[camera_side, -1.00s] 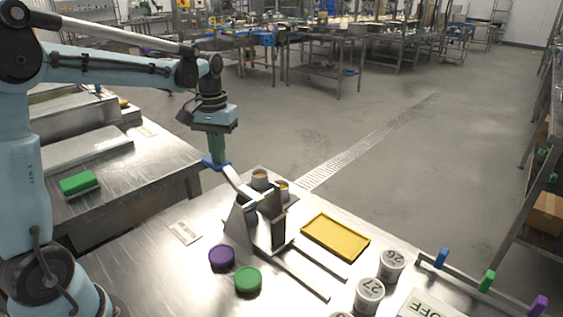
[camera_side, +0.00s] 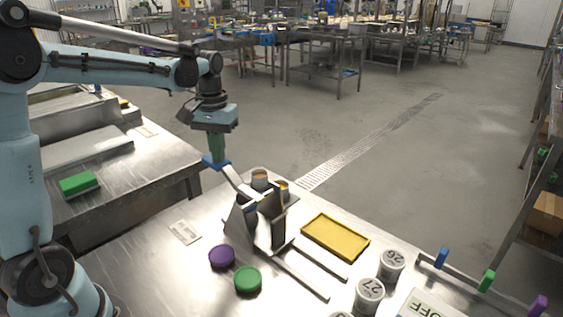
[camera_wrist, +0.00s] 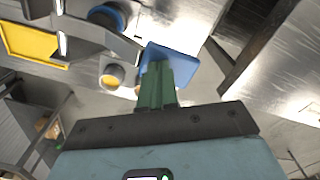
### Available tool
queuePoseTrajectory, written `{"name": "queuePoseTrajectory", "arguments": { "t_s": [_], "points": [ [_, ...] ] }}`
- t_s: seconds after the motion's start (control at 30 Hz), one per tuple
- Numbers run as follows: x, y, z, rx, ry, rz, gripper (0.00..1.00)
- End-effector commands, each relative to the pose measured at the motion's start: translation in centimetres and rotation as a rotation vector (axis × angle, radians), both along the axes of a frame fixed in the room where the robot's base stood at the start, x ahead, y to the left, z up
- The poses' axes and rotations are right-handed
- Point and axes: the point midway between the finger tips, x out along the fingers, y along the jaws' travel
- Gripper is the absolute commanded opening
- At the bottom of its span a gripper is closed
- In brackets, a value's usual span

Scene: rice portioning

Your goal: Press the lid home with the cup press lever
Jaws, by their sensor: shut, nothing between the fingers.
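The cup press (camera_side: 278,232) is a grey metal frame on the near table. Its lever (camera_side: 236,182) slopes up to the left and ends in a flat blue pad (camera_side: 215,163), raised well above the table. My gripper (camera_side: 217,156) has green fingers, shut and empty, pointing down at the pad. In the wrist view the fingertips (camera_wrist: 156,68) overlap the blue pad (camera_wrist: 182,62); whether they touch it I cannot tell. A round blue-rimmed thing (camera_wrist: 108,14), perhaps the lidded cup, shows by the press in the wrist view. The press frame mostly hides it in the side view.
Two cups with orange-yellow tops (camera_side: 260,178) stand behind the press. Purple (camera_side: 221,257) and green (camera_side: 247,280) lids lie in front. A yellow tray (camera_side: 335,238) and numbered white tubs (camera_side: 369,296) are to the right. Bare table surrounds a small label (camera_side: 185,232) at left.

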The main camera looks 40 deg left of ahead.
Motion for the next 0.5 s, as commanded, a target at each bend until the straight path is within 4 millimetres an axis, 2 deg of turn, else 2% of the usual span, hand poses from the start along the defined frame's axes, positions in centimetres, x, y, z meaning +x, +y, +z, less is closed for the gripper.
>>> {"name": "queuePoseTrajectory", "arguments": {
  "t_s": [0.5],
  "points": [
    [0.0,-0.3,3.4,0.001,0.0,0.0,0.0]
  ]
}}
